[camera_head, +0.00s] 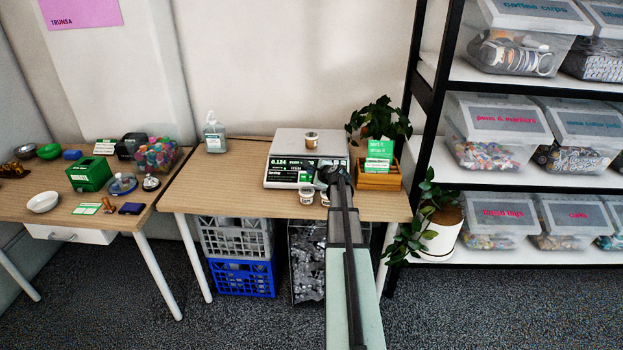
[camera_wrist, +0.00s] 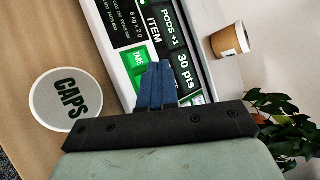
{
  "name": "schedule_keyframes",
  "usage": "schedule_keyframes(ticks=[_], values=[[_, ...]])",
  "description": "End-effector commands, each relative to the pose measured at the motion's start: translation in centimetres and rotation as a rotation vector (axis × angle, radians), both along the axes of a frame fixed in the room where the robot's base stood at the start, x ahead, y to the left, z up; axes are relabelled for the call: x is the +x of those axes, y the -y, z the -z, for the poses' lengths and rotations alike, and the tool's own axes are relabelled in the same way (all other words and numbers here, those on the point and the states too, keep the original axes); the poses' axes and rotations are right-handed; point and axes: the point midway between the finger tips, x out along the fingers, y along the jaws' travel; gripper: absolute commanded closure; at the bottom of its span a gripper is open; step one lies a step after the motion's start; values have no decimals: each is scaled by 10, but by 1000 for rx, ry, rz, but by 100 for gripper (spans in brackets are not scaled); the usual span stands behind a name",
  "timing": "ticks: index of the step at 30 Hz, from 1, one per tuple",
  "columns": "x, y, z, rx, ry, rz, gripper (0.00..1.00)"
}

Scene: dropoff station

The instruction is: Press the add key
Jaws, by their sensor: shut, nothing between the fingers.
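The scale (camera_head: 290,171) stands on the wooden table. Its front panel (camera_wrist: 117,28) in the wrist view shows ITEM, PODS +1 and 30 pts. A green key marked TARE (camera_wrist: 136,59) is beside my fingers. Another green key (camera_wrist: 198,100) shows partly beyond them; its label is hidden, so I cannot tell if it is the add key. My gripper (camera_head: 322,181), also in the wrist view (camera_wrist: 154,72), is shut and empty, its fingertips over the panel near the keys. I cannot tell whether they touch it.
A paper cup (camera_head: 311,140) stands on the scale's plate. A round container labelled CAPS (camera_wrist: 68,97) is in front of the scale. A plant (camera_head: 378,121) and a green sign (camera_head: 379,154) are at right. The table left of the scale is mostly clear.

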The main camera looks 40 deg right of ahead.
Motion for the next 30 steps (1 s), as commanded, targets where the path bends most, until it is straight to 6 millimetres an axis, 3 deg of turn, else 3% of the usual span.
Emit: schedule_keyframes(ticks=[9,30], values=[[4,4,13,0,1,0,100],[4,4,13,0,1,0,100]])
